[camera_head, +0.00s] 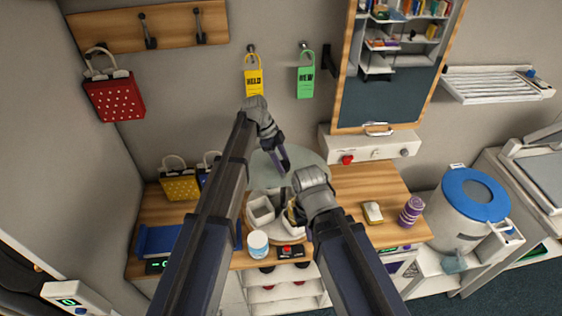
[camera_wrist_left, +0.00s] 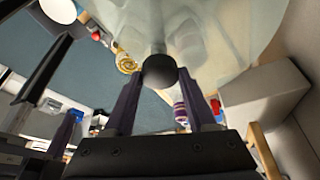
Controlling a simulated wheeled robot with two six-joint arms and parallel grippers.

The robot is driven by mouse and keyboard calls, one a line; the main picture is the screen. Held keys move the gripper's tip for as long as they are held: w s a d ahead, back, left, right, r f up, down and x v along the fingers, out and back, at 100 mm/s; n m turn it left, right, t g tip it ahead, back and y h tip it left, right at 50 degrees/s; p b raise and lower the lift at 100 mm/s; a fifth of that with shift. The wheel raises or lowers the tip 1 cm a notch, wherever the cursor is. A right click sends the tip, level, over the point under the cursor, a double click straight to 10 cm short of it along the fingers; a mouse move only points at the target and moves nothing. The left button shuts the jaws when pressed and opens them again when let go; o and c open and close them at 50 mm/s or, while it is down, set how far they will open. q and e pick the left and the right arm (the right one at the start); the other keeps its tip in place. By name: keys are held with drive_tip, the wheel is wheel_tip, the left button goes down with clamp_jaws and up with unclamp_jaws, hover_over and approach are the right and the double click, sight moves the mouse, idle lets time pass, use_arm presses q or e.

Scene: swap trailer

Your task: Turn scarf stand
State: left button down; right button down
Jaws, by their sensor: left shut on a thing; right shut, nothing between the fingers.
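A round pale stand (camera_head: 282,226) with white open compartments (camera_head: 261,208) sits mid-counter, partly hidden behind my arms. A yellow coiled item (camera_head: 292,216) is in or beside one compartment; a yellow coil also shows in the left wrist view (camera_wrist_left: 126,62). My left gripper (camera_head: 284,166) is above the stand, shut on a dark round knob (camera_wrist_left: 160,72). The knob is on a clear glass disc or dome (camera_head: 312,166), which fills the top of the left wrist view (camera_wrist_left: 215,35). My right gripper (camera_head: 303,222) is low at the stand, shut and empty, largely hidden by its own wrist.
A white cup (camera_head: 258,243) and a red-button box (camera_head: 291,251) stand at the counter's front. A white panel (camera_head: 375,149) is behind.

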use_arm(q)
drive_tip(key=shift+w+m+g, duration=0.1)
drive_tip(key=shift+m+g, duration=0.4)
drive_tip(key=shift+m, duration=0.9)
drive_tip(key=shift+m+y, duration=0.4)
drive_tip(key=shift+m, duration=0.2)
drive_tip(key=shift+c, duration=1.1)
unclamp_jaws()
drive_tip(key=shift+r, duration=0.15)
drive_tip(key=p+v, duration=0.7)
drive_tip(key=shift+w+a, duration=0.15)
drive_tip(key=shift+w, duration=0.05)
drive_tip(key=shift+r, duration=0.1)
